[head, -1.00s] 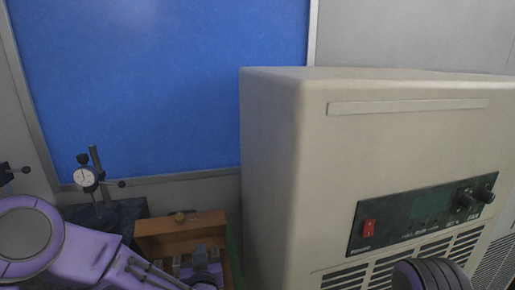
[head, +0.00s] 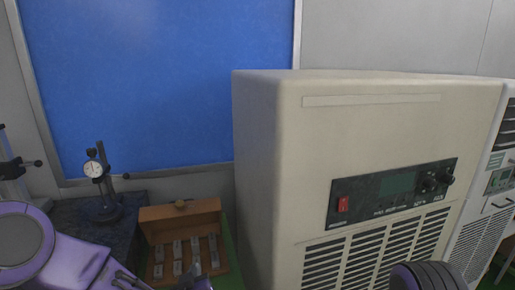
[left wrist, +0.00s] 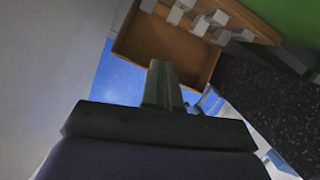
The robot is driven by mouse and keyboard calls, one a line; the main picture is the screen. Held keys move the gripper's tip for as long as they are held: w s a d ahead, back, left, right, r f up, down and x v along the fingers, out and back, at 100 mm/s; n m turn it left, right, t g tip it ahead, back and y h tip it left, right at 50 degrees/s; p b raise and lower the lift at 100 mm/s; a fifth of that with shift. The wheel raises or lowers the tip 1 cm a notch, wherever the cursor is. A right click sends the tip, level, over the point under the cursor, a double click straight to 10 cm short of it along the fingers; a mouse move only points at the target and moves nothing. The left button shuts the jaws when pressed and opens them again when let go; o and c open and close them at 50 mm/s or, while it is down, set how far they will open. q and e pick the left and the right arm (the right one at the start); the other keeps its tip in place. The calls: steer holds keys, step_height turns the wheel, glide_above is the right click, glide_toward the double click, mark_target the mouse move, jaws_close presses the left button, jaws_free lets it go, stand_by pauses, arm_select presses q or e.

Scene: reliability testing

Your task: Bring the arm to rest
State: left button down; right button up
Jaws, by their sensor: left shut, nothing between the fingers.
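My left arm (head: 65,262), purple and grey, comes in at the lower left of the head view. My left gripper (head: 194,271) is only partly visible at the bottom edge, in front of the wooden box. In the left wrist view the fingers of this gripper (left wrist: 161,82) are together with nothing between them. Part of my right arm (head: 428,276) shows at the lower right; its gripper is out of view.
An open wooden box (head: 180,216) holds several metal blocks. A dial gauge stand (head: 104,190) is on a dark stone plate (head: 65,220) to its left. A large beige machine (head: 262,150) with a red switch stands close on the right. A blue board (head: 160,80) hangs behind.

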arm_select(q)
steer(key=s+a+f+n+g+b, duration=0.1)
steer(key=s+a+f+g+b, duration=0.25)
steer(key=s+f, duration=0.75)
steer(key=s+a+f+n+g+b, duration=0.1)
steer(key=s+a+f+g+b, duration=0.4)
steer(key=f, duration=1)
steer(key=s+a+f+g+b, duration=0.1)
steer(key=s+a+f+b, duration=0.1)
steer(key=s+f, duration=0.4)
steer(key=s+a+f+g+b, duration=0.2)
steer(key=s+f, duration=0.5)
steer(key=s, duration=0.6)
steer(key=shift+s+a+f+m+y+b, duration=0.35)
steer(key=shift+a+b, duration=0.25)
steer(key=shift+b, duration=0.2)
steer(key=shift+s, duration=0.1)
